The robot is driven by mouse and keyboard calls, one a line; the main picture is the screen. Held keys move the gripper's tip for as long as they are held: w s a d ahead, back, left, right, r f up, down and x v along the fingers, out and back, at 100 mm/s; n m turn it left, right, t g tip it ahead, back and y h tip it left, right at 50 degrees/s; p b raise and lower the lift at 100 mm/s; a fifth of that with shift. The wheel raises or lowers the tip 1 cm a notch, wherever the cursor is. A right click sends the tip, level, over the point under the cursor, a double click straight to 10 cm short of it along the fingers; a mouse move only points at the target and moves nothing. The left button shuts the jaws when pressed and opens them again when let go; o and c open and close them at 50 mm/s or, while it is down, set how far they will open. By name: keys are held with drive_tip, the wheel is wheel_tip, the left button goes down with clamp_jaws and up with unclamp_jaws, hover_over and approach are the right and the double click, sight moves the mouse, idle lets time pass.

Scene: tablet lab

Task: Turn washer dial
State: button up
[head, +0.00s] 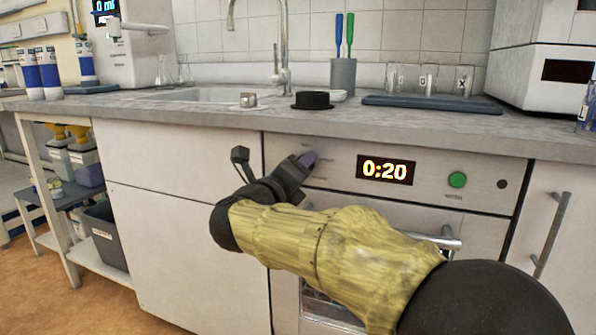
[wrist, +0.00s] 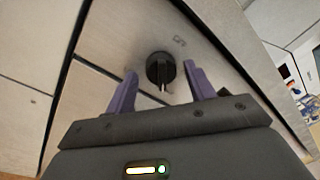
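The washer's front panel (head: 335,150) is set under the counter and carries a lit display (head: 385,170) reading 0:20. The washer dial (wrist: 160,69) is a round black knob with a ridge, seen in the wrist view between my fingertips; in the head view my gripper hides it. My gripper (wrist: 157,88) is open, its two purple fingers on either side of the dial with visible gaps. In the head view, my gripper (head: 306,160) reaches the left part of the panel. I cannot tell how deep the fingertips are relative to the knob.
A green button (head: 457,180) and a small dark round spot (head: 502,184) are on the panel's right. The washer's bar handle (head: 440,240) is below, partly behind my arm. The counter edge (head: 390,128) runs just above the panel. A cabinet handle (head: 552,235) stands at far right.

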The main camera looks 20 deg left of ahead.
drive_tip(key=shift+s+r, duration=0.1)
drive_tip(key=shift+s, duration=0.25)
drive_tip(key=s+a+p, duration=0.2)
drive_tip(key=s+p, duration=0.3)
drive_tip(key=s, duration=1.1)
drive_tip(key=shift+s+a+f+p, duration=0.15)
drive_tip(key=shift+s+f+p, duration=0.2)
drive_tip(key=shift+f, duration=0.1)
drive_tip(key=shift+w, duration=0.2)
